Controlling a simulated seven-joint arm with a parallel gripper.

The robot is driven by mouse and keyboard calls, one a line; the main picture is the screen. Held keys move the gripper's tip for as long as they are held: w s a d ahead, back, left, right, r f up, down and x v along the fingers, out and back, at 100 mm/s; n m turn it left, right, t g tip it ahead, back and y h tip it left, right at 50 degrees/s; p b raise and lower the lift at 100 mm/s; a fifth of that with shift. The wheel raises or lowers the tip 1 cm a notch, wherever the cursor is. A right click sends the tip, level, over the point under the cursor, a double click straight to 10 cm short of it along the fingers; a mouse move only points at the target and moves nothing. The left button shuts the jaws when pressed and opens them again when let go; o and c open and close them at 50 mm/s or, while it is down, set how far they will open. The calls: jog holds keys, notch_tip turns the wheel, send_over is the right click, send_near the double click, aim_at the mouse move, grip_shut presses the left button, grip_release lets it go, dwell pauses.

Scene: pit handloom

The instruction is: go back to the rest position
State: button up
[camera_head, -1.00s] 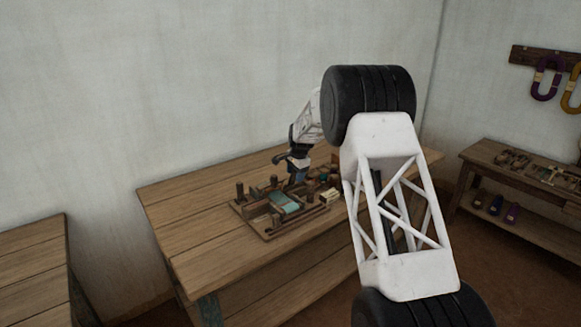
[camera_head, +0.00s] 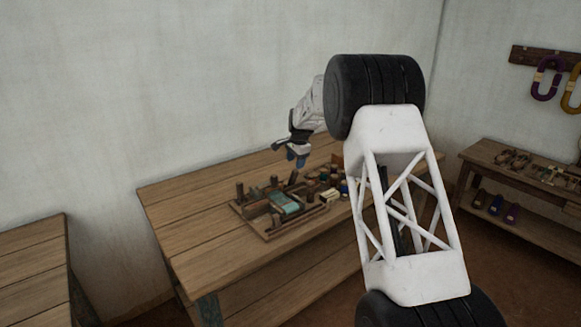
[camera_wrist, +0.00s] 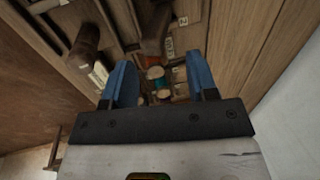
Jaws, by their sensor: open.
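My gripper (camera_head: 297,160) hangs above the back right of the small wooden loom (camera_head: 268,231) on the bench, apart from it. In the wrist view its two blue fingers (camera_wrist: 160,84) are spread with nothing held between them. The loom has upright pegs and a strip of teal cloth (camera_head: 284,202). Beyond the fingertips, the wrist view shows small spools, one orange-red (camera_wrist: 156,73) and one teal, lying lower down. My arm hides part of the bench's right side in the head view.
The wooden bench (camera_head: 190,206) is bare left of the loom. Small pale blocks (camera_head: 328,195) lie at the loom's right. Another table (camera_head: 30,262) stands at left. A shelf table (camera_head: 520,170) with small items stands at right, below hanging yarn (camera_head: 545,80). A wall is behind.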

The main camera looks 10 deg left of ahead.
jog(key=shift+r, duration=0.25)
jog(key=shift+s+d+r, duration=0.1)
jog(key=shift+d+r, duration=0.05)
jog(key=s+d+r+n, duration=0.1)
jog(key=s+d+r, duration=0.6)
jog(key=s, duration=0.4)
jog(key=s+d+r+n, duration=0.2)
jog(key=s+d+r, duration=0.5)
jog(key=s, duration=0.4)
jog(key=s+d+r+n, duration=0.1)
jog(key=s+d+r, duration=0.55)
jog(key=s, duration=0.55)
jog(key=s+d+f+n, duration=0.1)
jog(key=s+d+f, duration=0.1)
jog(key=s, duration=1.1)
jog(key=s+d+f+n+h, duration=0.1)
jog(key=s+d, duration=0.4)
jog(key=s, duration=0.9)
jog(key=s+d+f+n+t, duration=0.1)
jog(key=s+d+f+n, duration=0.1)
jog(key=s, duration=1.1)
jog(key=shift+s+d+f+n+h, duration=0.2)
jog(key=shift+d+f+n+h, duration=0.2)
jog(key=shift+d+f, duration=0.35)
